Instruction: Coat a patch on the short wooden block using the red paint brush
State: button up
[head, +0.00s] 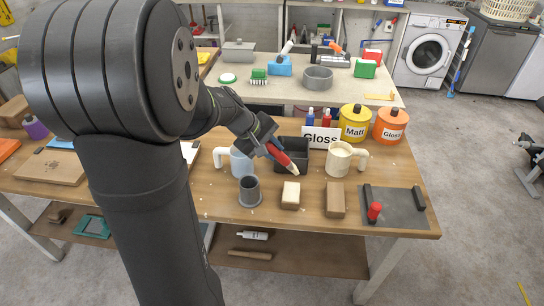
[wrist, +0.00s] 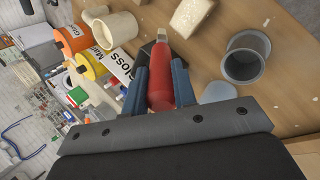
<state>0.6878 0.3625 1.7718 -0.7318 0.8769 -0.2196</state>
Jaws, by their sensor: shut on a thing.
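The red paint brush (head: 286,160) is held in my gripper (head: 271,144), slanting down to the right with its pale tip lowest. In the wrist view the red brush (wrist: 160,90) lies between the two blue-grey fingers of my gripper (wrist: 159,76), which are shut on it. A short pale wooden block (head: 291,196) stands on the bench just in front of the brush tip; the tip looks above and behind it, apart from it. A longer brown block (head: 335,200) stands to its right. A pale block (wrist: 192,17) also shows beyond the brush in the wrist view.
A black tray (head: 293,157) lies behind the brush. A Gloss card (head: 321,137) and paint cans are behind.

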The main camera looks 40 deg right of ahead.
aim_at(272, 144)
jog(key=shift+r, duration=1.8)
